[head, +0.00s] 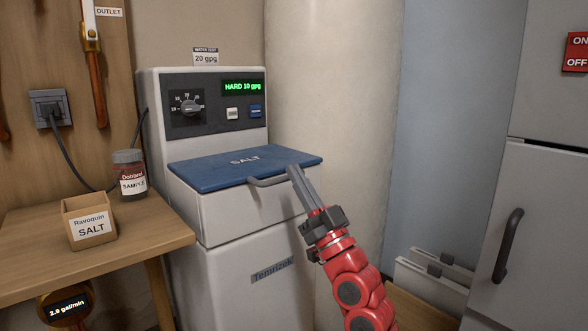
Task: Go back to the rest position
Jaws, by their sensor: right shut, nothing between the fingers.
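My right gripper (294,172) comes in from the lower right on a red arm. It is shut, with nothing held, and its fingertips are close to the right end of the grey handle (268,181) at the front of the blue SALT lid (220,166). I cannot tell whether the fingers touch the handle. The lid lies closed on top of the white water softener (250,230). My left gripper does not show.
A wooden table (110,250) at the left holds a SALT box (89,222) and a SAMPLE jar (129,175). The softener display (243,87) reads HARD 10 gpg. A grey cabinet (540,220) with a dark handle stands at the right.

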